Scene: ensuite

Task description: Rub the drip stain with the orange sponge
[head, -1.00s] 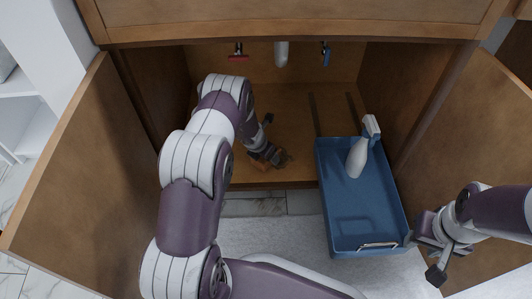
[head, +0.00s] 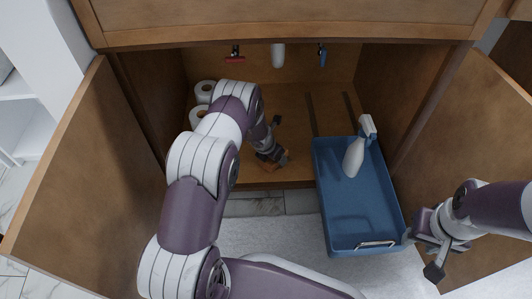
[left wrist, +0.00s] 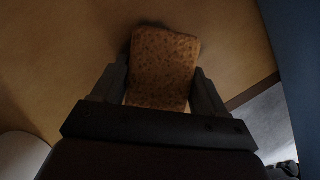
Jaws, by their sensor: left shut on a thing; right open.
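My left gripper (head: 271,155) reaches down to the cabinet floor near its front edge, shut on the orange sponge (head: 266,164). In the left wrist view the porous, brownish-orange sponge (left wrist: 164,68) sits between the two fingers and lies against or just over the wooden floor. A dark patch (left wrist: 150,24) borders the sponge's far edge; I cannot tell whether it is stain or shadow. The drip stain is not clearly visible in the head view. My right gripper (head: 422,254) is open and empty beside the front right corner of the blue tray.
The blue tray (head: 338,228) sticks out of the cabinet on the right, holding a white spray bottle (head: 354,157). Toilet rolls (head: 204,90) stand at the cabinet's left. Open doors flank both sides (head: 85,165). A pipe (head: 278,55) hangs at the back.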

